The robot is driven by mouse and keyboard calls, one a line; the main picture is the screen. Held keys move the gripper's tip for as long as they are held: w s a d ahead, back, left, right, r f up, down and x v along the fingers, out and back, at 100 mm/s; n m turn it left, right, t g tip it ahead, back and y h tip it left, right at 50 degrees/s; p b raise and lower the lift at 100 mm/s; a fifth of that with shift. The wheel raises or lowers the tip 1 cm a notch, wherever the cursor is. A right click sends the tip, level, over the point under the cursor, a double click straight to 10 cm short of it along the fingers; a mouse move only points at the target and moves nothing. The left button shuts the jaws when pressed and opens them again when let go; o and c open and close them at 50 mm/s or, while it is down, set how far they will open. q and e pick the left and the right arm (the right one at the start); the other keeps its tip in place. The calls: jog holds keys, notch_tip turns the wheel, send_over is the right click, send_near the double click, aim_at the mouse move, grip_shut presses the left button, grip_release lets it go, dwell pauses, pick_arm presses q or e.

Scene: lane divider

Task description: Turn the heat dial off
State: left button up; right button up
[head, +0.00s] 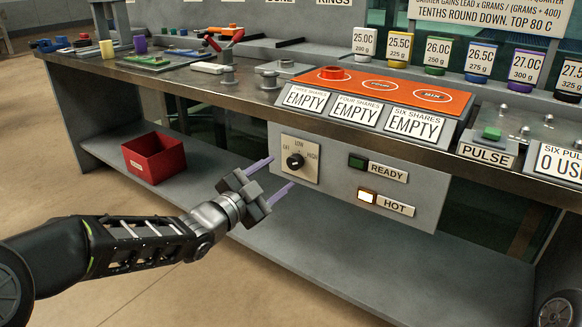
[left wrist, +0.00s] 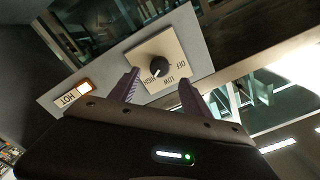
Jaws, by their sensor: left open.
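The heat dial (head: 295,161) is a round black knob on a cream plate on the grey panel under the counter, marked OFF, LOW and HIGH. It also shows in the left wrist view (left wrist: 160,67), where its white mark appears to point toward HIGH. My left gripper (head: 282,172) is open, its two purple fingers pointing at the plate. In the left wrist view the fingers (left wrist: 160,88) stand apart, with the dial beyond and between them. They look clear of the knob, and nothing is between them. My right gripper is in neither view.
Right of the dial, the HOT lamp (head: 367,196) glows amber and the READY lamp (head: 357,162) is dark green. The counter edge (head: 240,98) overhangs the panel. A red bin (head: 155,157) sits on the lower shelf at left. The space before the panel is open.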

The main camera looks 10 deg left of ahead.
aim_at(292, 164)
pick_arm(q)
jog(key=b+x, duration=0.1)
jog(key=x, duration=0.4)
jog(key=shift+w+f, duration=0.1)
jog(key=shift+f, duration=0.05)
jog(key=shift+w+d, duration=0.25)
jog(key=shift+w, duration=0.3)
grip_shut()
